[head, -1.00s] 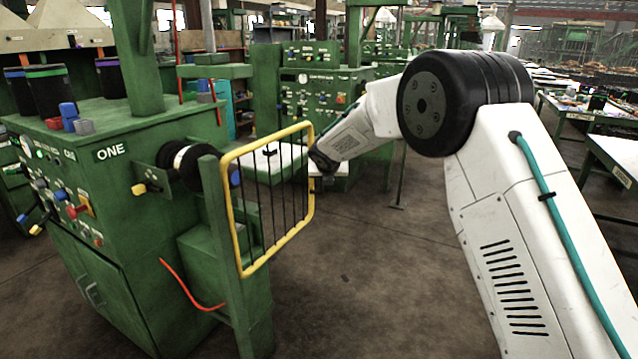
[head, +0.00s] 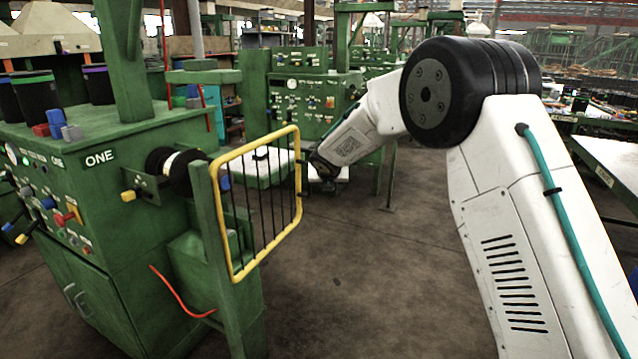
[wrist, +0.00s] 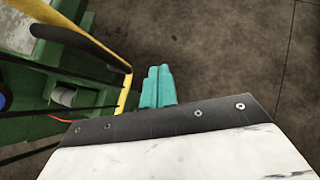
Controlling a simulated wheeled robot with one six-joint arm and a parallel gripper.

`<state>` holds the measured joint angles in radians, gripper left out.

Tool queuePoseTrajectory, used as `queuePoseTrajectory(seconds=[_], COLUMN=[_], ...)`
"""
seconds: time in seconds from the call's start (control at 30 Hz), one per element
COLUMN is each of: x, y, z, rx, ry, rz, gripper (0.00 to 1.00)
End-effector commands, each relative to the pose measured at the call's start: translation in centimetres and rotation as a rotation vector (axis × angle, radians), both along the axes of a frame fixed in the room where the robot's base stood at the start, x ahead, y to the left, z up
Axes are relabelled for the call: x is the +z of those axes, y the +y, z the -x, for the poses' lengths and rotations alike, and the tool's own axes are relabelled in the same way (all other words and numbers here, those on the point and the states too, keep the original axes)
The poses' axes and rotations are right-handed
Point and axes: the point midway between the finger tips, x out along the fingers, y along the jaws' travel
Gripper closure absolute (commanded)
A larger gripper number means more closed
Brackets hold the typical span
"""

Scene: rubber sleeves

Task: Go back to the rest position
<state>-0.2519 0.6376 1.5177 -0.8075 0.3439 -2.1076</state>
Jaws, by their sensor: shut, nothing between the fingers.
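My gripper (wrist: 157,86) shows in the wrist view as two teal fingers side by side, shut with nothing between them. The fingers point over bare floor, just right of the yellow-framed guard (wrist: 124,92). In the head view my arm reaches from the right, bent at its black joint. Its far end is beside the right edge of the yellow guard (head: 233,275). The fingers cannot be made out there.
The green machine marked ONE (head: 100,190) stands at left, with a black roller (head: 182,170) behind the guard and dark sleeves (head: 38,97) on top. More green machines (head: 300,100) stand behind. A white-topped table (head: 612,160) is at right. The middle floor (head: 370,270) is clear.

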Motion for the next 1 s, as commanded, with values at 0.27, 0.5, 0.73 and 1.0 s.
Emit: queuePoseTrajectory(seconds=[0.27,0.5,0.73,1.0], x=[5.0,6.7,5.4,3.6], y=[-3.0,-4.3,-5.4,-9.9], z=[2.9,4.2,5.8,18.9], rx=[-0.001,-0.001,-0.259,-1.147], ry=[-0.007,-0.004,0.038,0.157], rz=[-0.003,-0.004,-0.182,-0.595], gripper=[1.0,1.0,1.0,1.0])
